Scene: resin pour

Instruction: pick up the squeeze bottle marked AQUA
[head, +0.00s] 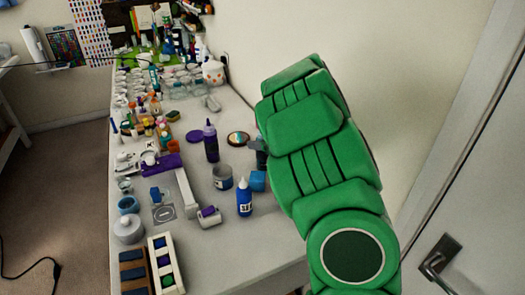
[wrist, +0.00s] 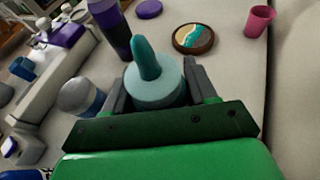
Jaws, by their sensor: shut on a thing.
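A teal squeeze bottle (wrist: 155,86) with a pointed teal nozzle stands between the fingers of my gripper (wrist: 158,92) in the wrist view. The fingers are shut on it, one on each side. Its label is hidden, so I cannot read AQUA. In the head view my green arm covers most of my gripper (head: 260,157). A blue-teal patch (head: 258,181) just below the fingers looks like the held bottle's body. I cannot tell whether its base touches the table.
A blue bottle (head: 245,197) stands close by at the front. A pink cup (wrist: 260,20) is beyond, by the wall. The left side of the table is crowded.

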